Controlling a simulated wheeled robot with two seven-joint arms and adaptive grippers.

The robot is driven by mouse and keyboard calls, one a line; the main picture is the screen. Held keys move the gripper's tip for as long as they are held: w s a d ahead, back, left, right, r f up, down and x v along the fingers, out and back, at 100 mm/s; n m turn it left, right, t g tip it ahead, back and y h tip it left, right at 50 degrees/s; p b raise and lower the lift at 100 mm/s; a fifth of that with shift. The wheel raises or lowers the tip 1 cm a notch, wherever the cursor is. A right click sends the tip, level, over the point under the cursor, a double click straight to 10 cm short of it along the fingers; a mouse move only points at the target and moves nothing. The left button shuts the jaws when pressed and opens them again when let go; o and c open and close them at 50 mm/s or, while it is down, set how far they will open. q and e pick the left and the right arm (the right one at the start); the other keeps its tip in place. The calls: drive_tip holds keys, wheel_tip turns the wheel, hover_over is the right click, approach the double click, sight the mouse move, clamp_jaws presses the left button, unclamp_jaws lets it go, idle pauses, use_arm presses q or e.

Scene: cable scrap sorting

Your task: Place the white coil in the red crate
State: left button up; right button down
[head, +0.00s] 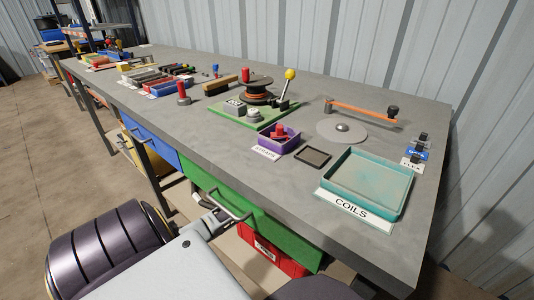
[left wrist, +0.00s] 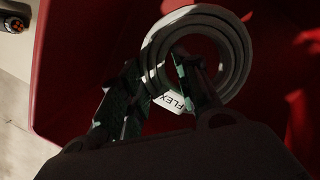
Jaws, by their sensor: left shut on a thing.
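The white coil (left wrist: 238,50), pale grey-white in the shade, shows in the left wrist view as a ring of several turns with a white tag reading FLEX (left wrist: 174,101). My left gripper (left wrist: 160,95) is shut on the coil's near side. The red crate (left wrist: 75,60) fills the background behind the coil. The coil is over or inside the crate; I cannot tell whether it touches the bottom. In the head view the red crate (head: 272,256) is partly visible below the bench, behind the green drawer. My left gripper and the coil are hidden there. My right gripper is not in view.
The green drawer (head: 245,215) and the bench edge overhang the crate. On the bench (head: 300,185) stand an empty teal COILS tray (head: 365,183), a purple bin (head: 278,143) and a green fixture (head: 250,115). A blue drawer (head: 150,140) is farther left.

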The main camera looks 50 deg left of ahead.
use_arm(q)
drive_tip(key=shift+f, duration=0.45)
drive_tip(key=shift+f+b, duration=0.45)
drive_tip(key=shift+f, duration=0.15)
drive_tip(key=o, duration=1.2)
drive_tip(key=shift+c, duration=0.2)
drive_tip(key=shift+p+v, duration=0.7)
drive_tip(key=shift+v, duration=0.75)
drive_tip(key=shift+p+v, duration=0.8)
drive_tip(key=shift+v, duration=0.75)
drive_tip(key=shift+p+v, duration=0.55)
drive_tip(key=shift+v, duration=0.8)
